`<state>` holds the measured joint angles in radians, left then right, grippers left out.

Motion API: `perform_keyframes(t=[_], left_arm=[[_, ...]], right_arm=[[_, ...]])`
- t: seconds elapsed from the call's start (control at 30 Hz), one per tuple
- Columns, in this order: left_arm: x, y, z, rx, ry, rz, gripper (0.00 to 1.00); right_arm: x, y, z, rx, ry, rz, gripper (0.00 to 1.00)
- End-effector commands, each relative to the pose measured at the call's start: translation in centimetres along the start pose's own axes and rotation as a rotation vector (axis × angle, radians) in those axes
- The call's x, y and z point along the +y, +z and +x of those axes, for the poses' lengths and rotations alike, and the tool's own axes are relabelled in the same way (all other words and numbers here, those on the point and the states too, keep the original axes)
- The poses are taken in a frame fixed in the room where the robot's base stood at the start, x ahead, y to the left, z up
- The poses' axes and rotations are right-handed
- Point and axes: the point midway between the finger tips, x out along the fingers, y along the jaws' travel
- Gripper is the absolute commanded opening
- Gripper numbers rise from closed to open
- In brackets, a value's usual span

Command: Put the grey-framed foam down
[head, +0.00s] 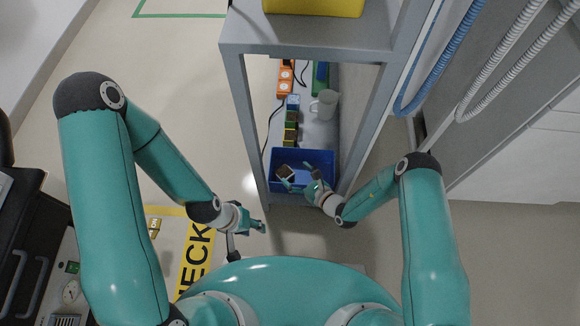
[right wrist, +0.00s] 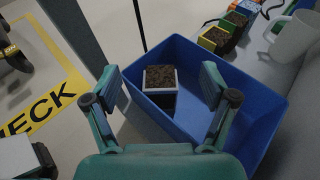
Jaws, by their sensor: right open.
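The grey-framed foam (right wrist: 160,79) is a small block with a dark brown speckled top, a pale grey rim and a dark body. It stands upright inside the blue bin (right wrist: 268,105), near one wall. In the head view the foam (head: 286,171) sits in the left part of the bin (head: 318,157). My right gripper (head: 296,175) is open over the bin; in the right wrist view its fingers (right wrist: 160,92) stand apart either side of the foam, with gaps. My left gripper (head: 262,227) is away to the lower left, its jaws too small to read.
Behind the bin on the shelf are several coloured framed blocks (head: 291,118), an orange device (head: 285,80) and a white mug (head: 325,104). Grey rack posts (head: 248,120) flank the shelf. A yellow floor marking (head: 195,255) lies left.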

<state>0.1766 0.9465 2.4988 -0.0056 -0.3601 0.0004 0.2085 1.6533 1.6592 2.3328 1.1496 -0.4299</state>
Motion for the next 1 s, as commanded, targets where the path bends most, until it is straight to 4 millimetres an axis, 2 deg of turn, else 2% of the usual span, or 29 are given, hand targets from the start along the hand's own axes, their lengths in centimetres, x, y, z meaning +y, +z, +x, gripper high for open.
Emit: perform_keyframes(t=[0.03,0.1,0.3,0.43,0.67,0.77,0.87,0.97,1.0], left_arm=[[0.2,0.0,-0.6,0.000,0.000,0.000,0.40],[0.3,0.0,-0.9,0.000,0.000,0.000,0.40],[0.6,0.0,-1.5,0.000,0.000,0.000,0.40],[0.6,0.0,-1.7,0.000,0.000,0.000,0.40],[0.6,0.0,-1.7,0.000,0.000,0.000,0.40],[0.6,0.0,-1.7,0.000,0.000,0.000,0.40],[0.6,0.0,-1.7,0.000,0.000,0.000,0.40],[0.6,0.0,-1.7,0.000,0.000,0.000,0.40],[0.6,0.0,-1.7,0.000,0.000,0.000,0.40]], right_arm=[[-0.1,0.3,-1.4,0.002,-0.003,0.005,0.84],[-0.1,0.2,-2.9,0.002,-0.004,0.006,0.84],[-0.1,0.1,-6.2,0.001,-0.002,0.002,0.84],[0.0,0.1,-7.3,0.000,-0.001,0.001,0.84],[0.6,0.3,-7.8,0.001,0.031,-0.005,0.84],[2.7,1.0,-8.1,0.008,0.137,-0.024,0.84],[6.5,1.9,-9.6,0.034,0.332,-0.075,0.84],[11.0,2.4,-12.8,0.089,0.592,-0.179,0.84],[12.6,2.3,-14.7,0.118,0.701,-0.238,0.84]])
